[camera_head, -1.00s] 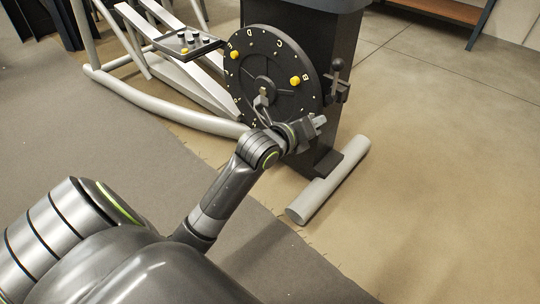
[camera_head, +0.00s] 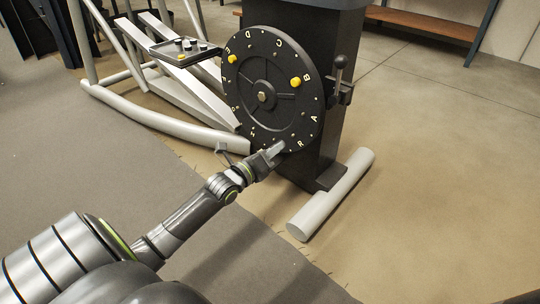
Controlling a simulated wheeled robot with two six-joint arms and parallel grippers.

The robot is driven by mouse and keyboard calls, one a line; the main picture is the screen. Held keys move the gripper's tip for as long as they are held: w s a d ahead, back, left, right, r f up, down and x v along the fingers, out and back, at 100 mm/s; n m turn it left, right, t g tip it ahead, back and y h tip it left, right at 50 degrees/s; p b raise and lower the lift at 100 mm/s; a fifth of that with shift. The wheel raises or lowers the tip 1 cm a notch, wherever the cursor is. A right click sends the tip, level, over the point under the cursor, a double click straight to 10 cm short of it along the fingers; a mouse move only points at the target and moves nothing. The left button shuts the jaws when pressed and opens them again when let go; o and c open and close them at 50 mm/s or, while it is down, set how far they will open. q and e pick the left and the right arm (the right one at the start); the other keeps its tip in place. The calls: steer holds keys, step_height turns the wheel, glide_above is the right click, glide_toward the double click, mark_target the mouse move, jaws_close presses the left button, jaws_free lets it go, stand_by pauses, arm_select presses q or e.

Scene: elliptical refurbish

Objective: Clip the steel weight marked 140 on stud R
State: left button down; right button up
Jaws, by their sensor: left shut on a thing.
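The black wheel (camera_head: 278,112) stands upright with letters around its rim. The letter R (camera_head: 300,142) is at its lower right, and the stud there is too small to make out. My left gripper (camera_head: 272,154) is at the wheel's lower edge, left of and below R. It is shut on a small silver piece that looks like a steel weight (camera_head: 277,148). Its marking cannot be read. The weight overlaps the rim in the picture; I cannot tell whether it touches. My right gripper is not in view.
Yellow pieces sit on the wheel at upper left (camera_head: 232,58) and right (camera_head: 296,82). A small tray (camera_head: 205,57) with several silver pieces and a yellow one is behind left. A black lever (camera_head: 340,75) stands right of the wheel. A grey foot tube (camera_head: 330,195) lies below.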

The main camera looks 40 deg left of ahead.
arm_select(q)
steer(key=shift+w+d+b, duration=0.15)
steer(key=shift+w+b, duration=0.25)
steer(key=shift+w, duration=0.7)
steer(key=shift+w+d+b, duration=0.1)
steer(key=shift+w+b, duration=0.3)
steer(key=shift+w, duration=0.7)
steer(key=shift+w+b, duration=0.55)
steer(key=shift+b, duration=0.05)
steer(key=c, duration=1.1)
jaws_free()
steer(key=shift+s, duration=0.1)
